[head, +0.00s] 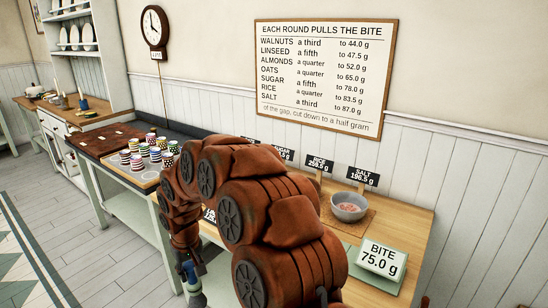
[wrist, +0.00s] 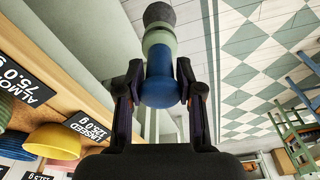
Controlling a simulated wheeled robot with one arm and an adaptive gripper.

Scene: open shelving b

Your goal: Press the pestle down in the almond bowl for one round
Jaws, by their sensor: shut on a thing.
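My gripper (wrist: 161,88) is shut on the pestle (wrist: 159,58) in the wrist view. The pestle has a blue handle, a pale green middle and a dark grey end pointing away from the gripper. It is held clear of the bowls, beyond the wooden table edge. A card reading ALMOND, 75.0 g (wrist: 22,78) stands at the left edge of the wrist view. A green bowl (wrist: 5,108) is partly visible beside it; I cannot tell surely that it is the almond bowl. In the head view my arm hides most of the bowl row.
A yellow bowl (wrist: 54,141) and a LINSEED card (wrist: 88,126) stand along the table. A grey bowl (head: 349,208) stands near the SALT card (head: 363,175). A BITE display (head: 382,258) reads 75.0 g. Patterned cups (head: 155,153) stand left of my arm. The wall board (head: 325,76) lists ingredients.

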